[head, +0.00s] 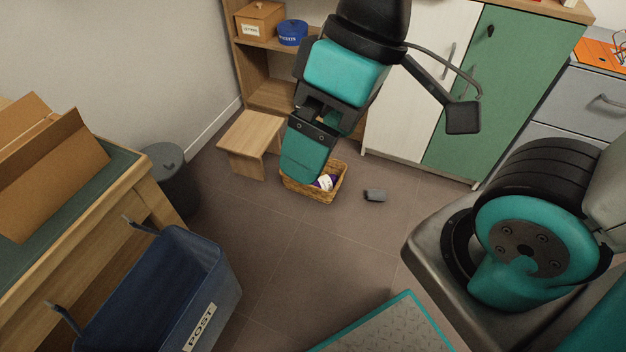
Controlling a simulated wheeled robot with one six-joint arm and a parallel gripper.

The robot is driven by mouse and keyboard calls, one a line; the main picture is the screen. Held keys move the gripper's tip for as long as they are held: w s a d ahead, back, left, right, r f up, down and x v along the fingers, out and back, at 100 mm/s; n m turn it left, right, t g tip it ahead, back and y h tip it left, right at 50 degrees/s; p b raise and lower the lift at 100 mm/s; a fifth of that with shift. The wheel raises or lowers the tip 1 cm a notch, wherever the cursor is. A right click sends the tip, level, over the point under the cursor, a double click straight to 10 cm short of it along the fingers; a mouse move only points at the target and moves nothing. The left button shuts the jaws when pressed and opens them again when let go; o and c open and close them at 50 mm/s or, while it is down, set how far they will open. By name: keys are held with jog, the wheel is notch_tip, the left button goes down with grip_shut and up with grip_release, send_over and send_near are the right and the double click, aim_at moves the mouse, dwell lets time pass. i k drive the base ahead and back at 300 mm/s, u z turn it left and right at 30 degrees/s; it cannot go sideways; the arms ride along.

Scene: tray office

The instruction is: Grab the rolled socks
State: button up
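My gripper (303,150) points down in front of the small wicker basket (333,193) on the floor and covers its left and back part in this view. Only one broad teal finger shows clearly, so its opening is hidden.
A wooden stool (252,138) stands left of the basket, near a dark bin (172,175). A blue post box (165,290) hangs at front left by the table. A white cabinet (410,110) and green door (500,90) stand behind. Floor in front of the basket is clear.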

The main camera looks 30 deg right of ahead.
aim_at(373, 194)
jog(key=u, duration=0.05)
jog(key=k, duration=0.55)
jog(key=z, duration=0.65)
jog(key=i, duration=1.5)
jog(key=u, duration=0.5)
